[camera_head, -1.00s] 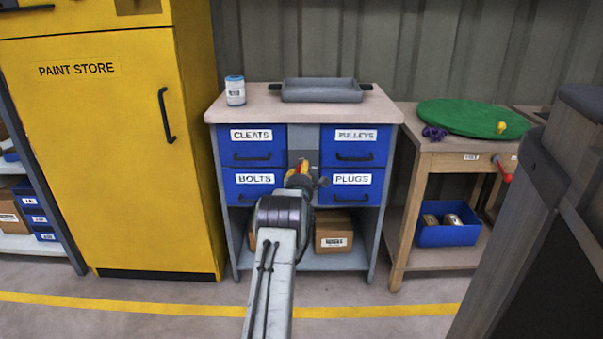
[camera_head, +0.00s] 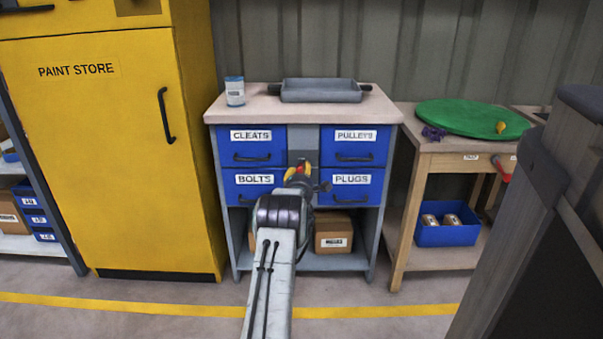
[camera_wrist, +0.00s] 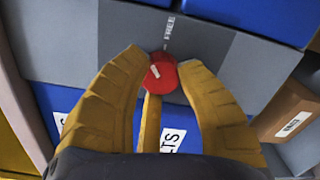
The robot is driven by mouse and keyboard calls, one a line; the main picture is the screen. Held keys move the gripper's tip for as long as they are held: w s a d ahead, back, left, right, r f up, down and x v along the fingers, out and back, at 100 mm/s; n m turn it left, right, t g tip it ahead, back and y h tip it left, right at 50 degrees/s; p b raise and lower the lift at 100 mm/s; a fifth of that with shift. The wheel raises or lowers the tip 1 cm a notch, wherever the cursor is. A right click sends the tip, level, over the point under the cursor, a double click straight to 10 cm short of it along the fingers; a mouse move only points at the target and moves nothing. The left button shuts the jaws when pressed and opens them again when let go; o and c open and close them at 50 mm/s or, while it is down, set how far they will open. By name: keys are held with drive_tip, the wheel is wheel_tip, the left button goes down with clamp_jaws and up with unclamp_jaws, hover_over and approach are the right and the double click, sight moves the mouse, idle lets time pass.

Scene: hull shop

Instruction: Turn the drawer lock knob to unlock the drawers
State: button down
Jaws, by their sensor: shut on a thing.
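The red lock knob (camera_wrist: 161,75) with a pale mark sits on the grey centre strip (camera_wrist: 215,60) of the cabinet in the wrist view. My gripper (camera_wrist: 163,70) has its yellow fingers around the knob, shut on it. In the head view the gripper (camera_head: 299,170) is at the strip between the blue drawers, and a bit of the red knob (camera_head: 302,162) shows there. The drawers labelled cleats (camera_head: 252,153), pulleys (camera_head: 355,153), bolts (camera_head: 240,195) and plugs (camera_head: 368,195) all look closed.
A grey tray (camera_head: 320,97) and a small can (camera_head: 235,98) stand on the cabinet top. A yellow paint store cabinet (camera_head: 110,190) is at left. A wooden bench (camera_head: 440,158) with a green disc (camera_head: 465,118) is at right. Cardboard boxes (camera_head: 334,236) lie on the shelf below the drawers.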

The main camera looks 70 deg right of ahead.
drive_tip(key=shift+w+m, duration=0.25)
drive_tip(key=shift+m, duration=1.25)
drive_tip(key=c, duration=0.8)
unclamp_jaws()
drive_tip(key=shift+s+a, duration=0.1)
drive_tip(key=shift+a, duration=0.05)
drive_tip(key=shift+s+a, duration=0.15)
drive_tip(key=shift+a, duration=0.25)
drive_tip(key=v, duration=1.1)
drive_tip(key=shift+r, duration=0.1)
